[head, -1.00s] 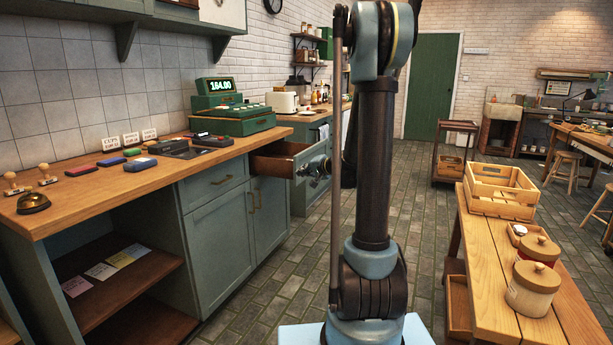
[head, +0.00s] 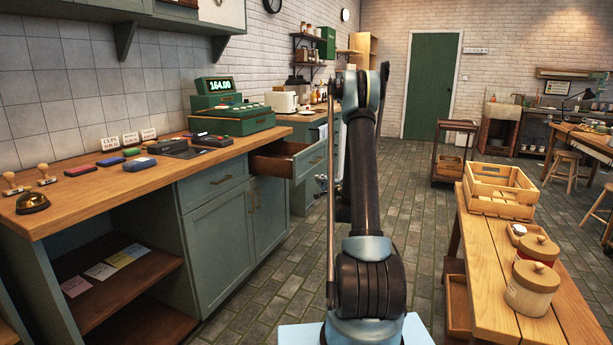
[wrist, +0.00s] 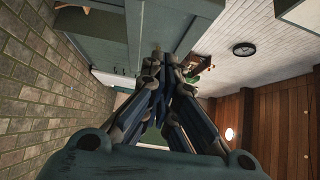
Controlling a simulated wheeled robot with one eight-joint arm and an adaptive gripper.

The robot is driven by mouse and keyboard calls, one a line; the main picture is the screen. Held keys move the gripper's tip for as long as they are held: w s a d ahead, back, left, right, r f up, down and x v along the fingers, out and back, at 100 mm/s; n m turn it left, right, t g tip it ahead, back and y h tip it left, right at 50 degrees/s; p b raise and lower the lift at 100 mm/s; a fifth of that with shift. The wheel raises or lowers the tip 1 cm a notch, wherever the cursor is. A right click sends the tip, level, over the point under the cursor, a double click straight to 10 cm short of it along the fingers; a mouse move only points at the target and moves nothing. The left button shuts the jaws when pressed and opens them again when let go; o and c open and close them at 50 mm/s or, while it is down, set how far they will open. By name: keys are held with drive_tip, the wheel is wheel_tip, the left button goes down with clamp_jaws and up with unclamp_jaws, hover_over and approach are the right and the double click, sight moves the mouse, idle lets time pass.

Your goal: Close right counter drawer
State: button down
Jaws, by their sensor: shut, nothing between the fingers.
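The right counter drawer (head: 308,161) stands pulled out from the grey-green counter, under the cash register end, in the head view. Its wooden inside shows and its front faces right. My gripper (wrist: 158,58) is shut and empty, its fingertips close together in the wrist view. Grey-green panels fill the top of that view, near the fingertips; I cannot tell whether they touch. In the head view only a small part of my gripper shows, just below and right of the drawer front, mostly hidden behind my arm.
The counter (head: 150,172) has a shut left drawer (head: 214,182) and shut cabinet doors (head: 245,225). A green cash register (head: 230,112) stands on it. A wooden table (head: 500,265) with a crate (head: 500,190) and jars stands at right. The brick floor between is clear.

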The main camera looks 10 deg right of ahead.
approach(303, 168)
drive_tip(key=d, duration=0.2)
drive_tip(key=shift+w+a, duration=1.8)
drive_tip(key=shift+d, duration=0.1)
